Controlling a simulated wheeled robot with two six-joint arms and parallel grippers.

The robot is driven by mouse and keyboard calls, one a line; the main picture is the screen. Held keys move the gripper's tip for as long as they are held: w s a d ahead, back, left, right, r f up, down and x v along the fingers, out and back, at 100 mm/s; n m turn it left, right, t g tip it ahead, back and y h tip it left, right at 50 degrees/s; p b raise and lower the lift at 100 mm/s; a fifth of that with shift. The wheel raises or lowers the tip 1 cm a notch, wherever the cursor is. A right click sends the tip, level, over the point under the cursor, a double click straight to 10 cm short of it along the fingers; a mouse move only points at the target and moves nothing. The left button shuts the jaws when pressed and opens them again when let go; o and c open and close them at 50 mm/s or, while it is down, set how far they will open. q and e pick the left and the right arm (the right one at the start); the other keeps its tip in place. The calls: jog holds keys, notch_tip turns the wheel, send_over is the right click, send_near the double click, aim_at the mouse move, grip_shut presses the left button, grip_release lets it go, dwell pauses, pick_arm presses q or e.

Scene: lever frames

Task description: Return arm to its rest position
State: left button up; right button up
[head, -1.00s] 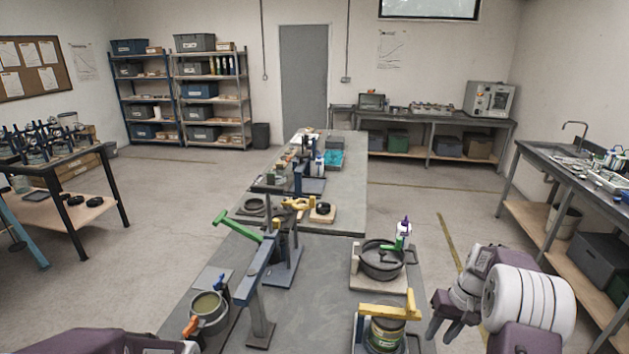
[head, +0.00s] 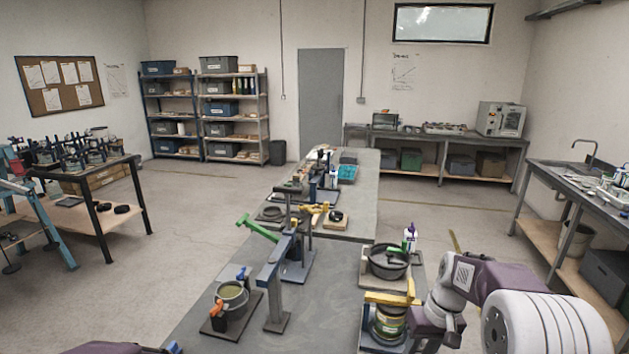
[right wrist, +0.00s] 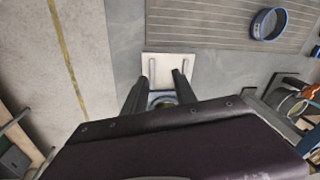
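My right arm (head: 465,285) reaches in from the right in the head view, beside the bench's right edge. Its gripper fingers are hard to make out there. In the right wrist view my right gripper (right wrist: 160,92) has its two dark fingers spread apart, with nothing seen clamped between them. A pale plate (right wrist: 168,65) lies below and beyond the fingertips. Close to the arm in the head view is a tin (head: 390,322) under a yellow lever (head: 392,298).
The long grey bench (head: 335,300) carries a green-handled lever frame (head: 272,275), a pot on a board (head: 232,296), a black pan (head: 388,262) and a purple-capped bottle (head: 410,238). A sink counter (head: 560,180) stands at right.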

jog(key=s+a+f, duration=0.2)
jog(key=s+a, duration=0.1)
jog(key=s, duration=0.5)
jog(key=s+a+f+h, duration=0.1)
jog(key=s+a+f, duration=0.1)
jog(key=s, duration=0.6)
jog(key=shift+s+a+f+m, duration=0.15)
jog(key=shift+a+f+m, duration=0.25)
jog(key=shift+f, duration=0.15)
